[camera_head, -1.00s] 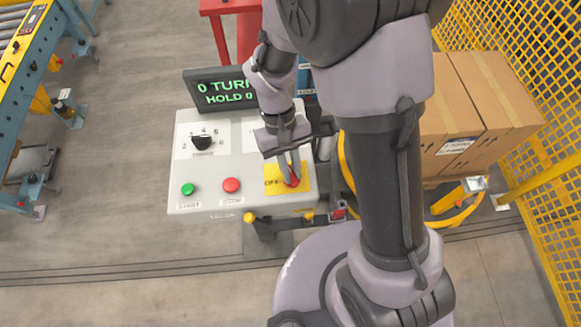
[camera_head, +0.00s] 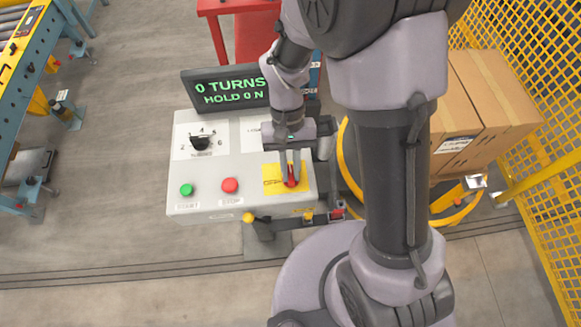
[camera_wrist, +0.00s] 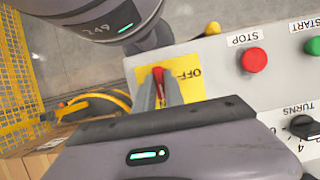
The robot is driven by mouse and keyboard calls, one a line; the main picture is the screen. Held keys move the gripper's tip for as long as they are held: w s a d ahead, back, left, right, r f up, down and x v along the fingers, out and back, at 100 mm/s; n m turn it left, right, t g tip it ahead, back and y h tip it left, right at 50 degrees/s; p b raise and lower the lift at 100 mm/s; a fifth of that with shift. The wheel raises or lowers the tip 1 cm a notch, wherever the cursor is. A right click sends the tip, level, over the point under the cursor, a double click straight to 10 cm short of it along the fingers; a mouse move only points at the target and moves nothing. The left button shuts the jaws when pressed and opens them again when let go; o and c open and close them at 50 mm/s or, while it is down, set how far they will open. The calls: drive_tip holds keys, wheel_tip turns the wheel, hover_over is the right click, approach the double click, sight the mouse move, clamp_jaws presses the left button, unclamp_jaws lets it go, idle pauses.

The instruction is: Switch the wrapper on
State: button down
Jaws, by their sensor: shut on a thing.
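The wrapper's control panel (camera_head: 215,175) is a light grey box in the head view. Its main switch is a red handle (camera_head: 291,182) on a yellow plate (camera_head: 271,187) at the panel's right end. My gripper (camera_head: 290,170) points down at the switch, with its fingers shut on the red handle. In the wrist view the red handle (camera_wrist: 158,74) shows between the finger tips, and "OFF" is readable on the yellow plate (camera_wrist: 188,88) beside it. The fingers hide part of the plate. The display (camera_head: 228,90) is lit and reads "0 TURNS" and "HOLD 0 N".
A green start button (camera_head: 187,190), a red stop button (camera_head: 230,185) and a black turns knob (camera_head: 201,143) sit left of the switch. Stacked cartons (camera_head: 490,100) and a yellow mesh fence (camera_head: 530,60) stand at the right. A conveyor (camera_head: 35,70) is at the far left.

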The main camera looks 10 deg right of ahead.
drive_tip(key=c, duration=1.4)
unclamp_jaws()
drive_tip(key=shift+c, duration=0.2)
drive_tip(key=p+v, duration=0.5)
drive_tip(key=v, duration=1.2)
drive_tip(key=shift+r, duration=0.25)
